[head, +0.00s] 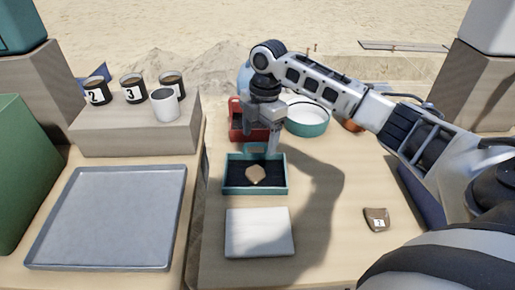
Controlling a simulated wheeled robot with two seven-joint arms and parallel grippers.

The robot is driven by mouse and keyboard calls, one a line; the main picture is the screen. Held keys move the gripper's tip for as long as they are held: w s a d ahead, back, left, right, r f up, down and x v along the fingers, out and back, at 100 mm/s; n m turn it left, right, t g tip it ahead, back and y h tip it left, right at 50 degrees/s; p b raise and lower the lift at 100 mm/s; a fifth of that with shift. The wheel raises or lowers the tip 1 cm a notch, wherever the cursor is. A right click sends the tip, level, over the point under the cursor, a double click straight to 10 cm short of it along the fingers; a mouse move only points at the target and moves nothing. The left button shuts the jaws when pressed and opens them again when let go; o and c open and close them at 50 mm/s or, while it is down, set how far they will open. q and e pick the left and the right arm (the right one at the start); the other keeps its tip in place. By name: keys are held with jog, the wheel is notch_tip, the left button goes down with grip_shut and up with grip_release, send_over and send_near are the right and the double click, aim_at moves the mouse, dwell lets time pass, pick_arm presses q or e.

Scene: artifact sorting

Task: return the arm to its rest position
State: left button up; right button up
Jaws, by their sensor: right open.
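My right arm reaches in from the right, and my right gripper (272,147) points down at the far edge of a small teal tray with a dark lining (230,187). The gripper is open. A tan, shard-like piece (256,174) lies on the dark lining, just in front of the gripper and apart from it as far as I can tell. The gripper's far side is hidden. My left gripper is not in view.
A white slab (259,232) lies in front of the teal tray. A brown shard with a label (376,219) is at right. A red container (236,122) and a teal-rimmed bowl (307,118) stand behind. At left are a grey tray (108,217) and numbered cups (132,89) on a block.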

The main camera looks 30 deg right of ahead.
jog(key=shift+d+r, duration=0.1)
jog(key=shift+r, duration=0.8)
